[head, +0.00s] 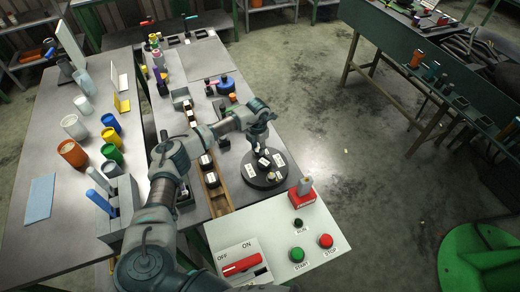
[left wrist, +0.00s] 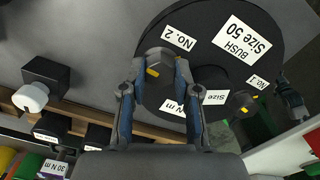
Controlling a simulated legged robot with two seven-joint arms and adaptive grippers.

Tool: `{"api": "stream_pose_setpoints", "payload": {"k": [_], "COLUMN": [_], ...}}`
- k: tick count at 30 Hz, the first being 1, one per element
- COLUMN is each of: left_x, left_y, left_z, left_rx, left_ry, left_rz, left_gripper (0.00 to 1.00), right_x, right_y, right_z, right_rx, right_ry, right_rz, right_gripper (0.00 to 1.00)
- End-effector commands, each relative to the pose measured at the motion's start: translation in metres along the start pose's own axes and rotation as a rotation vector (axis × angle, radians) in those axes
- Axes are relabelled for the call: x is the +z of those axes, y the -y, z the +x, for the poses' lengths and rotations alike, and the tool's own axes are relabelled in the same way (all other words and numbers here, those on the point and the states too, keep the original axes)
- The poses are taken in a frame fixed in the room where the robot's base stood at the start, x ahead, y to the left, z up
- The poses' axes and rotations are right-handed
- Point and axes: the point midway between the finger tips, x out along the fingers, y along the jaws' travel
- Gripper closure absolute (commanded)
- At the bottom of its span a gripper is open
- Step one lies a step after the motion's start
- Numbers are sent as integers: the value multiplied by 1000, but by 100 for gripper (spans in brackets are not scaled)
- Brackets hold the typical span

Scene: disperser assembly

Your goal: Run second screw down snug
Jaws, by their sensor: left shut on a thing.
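A round black disc (head: 262,185) lies at the table's right edge in the head view, with white labels on it. In the left wrist view the disc (left wrist: 205,15) shows labels reading "BUSH Size 50", "No. 1" and "No. 2". My left gripper (head: 259,147) points down over the disc. In the left wrist view its fingers (left wrist: 157,95) are closed on a dark round screw head (left wrist: 155,65) with a yellow mark, beside the "No. 2" label. Another dark screw head (left wrist: 242,103) with a yellow mark stands beside "No. 1". The held screw's lower end is hidden.
A wooden rail (head: 220,203) with labelled black blocks runs left of the disc. A white control panel (head: 265,228) with start and stop buttons and a red box (head: 302,197) stand in front. Coloured cups fill the left table. Open floor lies to the right.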

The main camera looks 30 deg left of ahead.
Motion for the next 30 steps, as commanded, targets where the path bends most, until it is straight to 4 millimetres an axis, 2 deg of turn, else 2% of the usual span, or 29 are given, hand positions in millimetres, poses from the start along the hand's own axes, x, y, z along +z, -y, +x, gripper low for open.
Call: {"api": "stream_pose_setpoints", "payload": {"k": [5, 21, 22, 24, 25, 30], "left_x": [0, 1, 1, 1, 1, 1], "left_y": [2, 4, 4, 4, 4, 3], "left_z": [1, 0, 0, 0, 0, 0], "left_rx": [-2, -4, -4, -3, -3, -3], "left_ry": [-2, 0, 0, 0, 0, 0], "left_rz": [55, 81, 81, 80, 80, 79], "left_gripper": [100, 100, 64, 46, 44, 44], "right_x": [6, 2, 1, 0, 0, -1], "right_y": [-9, -4, -4, -2, -1, 2], "right_z": [0, 0, 0, 0, -1, -1], "right_rx": [-1, -5, -6, -8, -9, -12], "right_ry": [-4, -7, -8, -9, -9, -11], "right_rz": [-6, -4, -3, -2, -1, 1], "right_gripper": [14, 14, 14, 14, 14, 14]}}
